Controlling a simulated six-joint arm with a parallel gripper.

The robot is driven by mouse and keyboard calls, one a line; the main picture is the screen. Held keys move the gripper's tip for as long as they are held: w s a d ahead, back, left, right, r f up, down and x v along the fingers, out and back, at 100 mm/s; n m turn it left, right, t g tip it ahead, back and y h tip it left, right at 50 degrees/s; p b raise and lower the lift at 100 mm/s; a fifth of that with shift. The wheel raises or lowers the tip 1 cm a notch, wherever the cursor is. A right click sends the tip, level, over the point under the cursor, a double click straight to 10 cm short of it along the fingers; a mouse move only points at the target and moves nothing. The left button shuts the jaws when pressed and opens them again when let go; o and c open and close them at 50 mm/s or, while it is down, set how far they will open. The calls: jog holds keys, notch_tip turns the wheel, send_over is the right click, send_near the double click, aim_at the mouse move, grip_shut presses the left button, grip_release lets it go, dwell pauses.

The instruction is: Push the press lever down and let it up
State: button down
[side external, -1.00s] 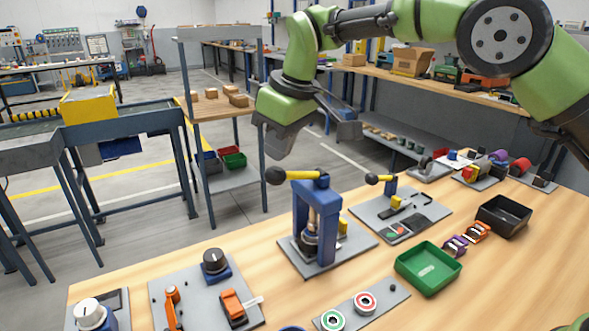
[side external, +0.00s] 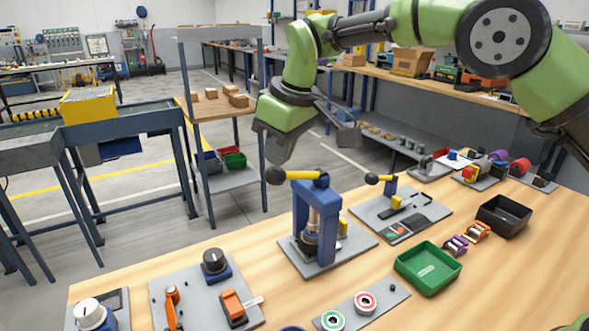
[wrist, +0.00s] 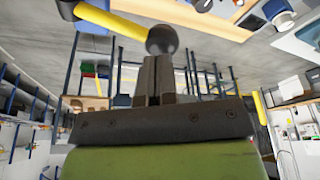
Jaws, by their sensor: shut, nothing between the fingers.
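The blue press (side external: 317,225) stands on a grey plate on the wooden bench. Its yellow lever (side external: 305,175) runs roughly level across the top and ends at the left in a black ball knob (side external: 276,175). My gripper (side external: 278,160) is shut and empty, pointing down just above the knob in the side view; a small gap seems to remain. In the wrist view, the black knob (wrist: 161,40) lies just beyond the tips of my gripper (wrist: 153,60), with the yellow lever (wrist: 103,16) running to the upper left.
A second yellow-handled fixture (side external: 400,208) stands behind right of the press. A green tray (side external: 428,268) and a black bin (side external: 503,216) are to the right. A dial plate (side external: 205,290) is front left, and a two-button plate (side external: 362,305) in front.

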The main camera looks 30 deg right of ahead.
aim_at(276, 170)
jog(key=shift+f, duration=0.65)
jog(key=shift+a+f, duration=0.15)
jog(key=shift+f, duration=0.45)
jog(key=shift+a+f, duration=0.15)
jog(key=shift+f, duration=1.45)
dwell(0.9)
dwell(0.6)
jog(key=shift+r, duration=5.05)
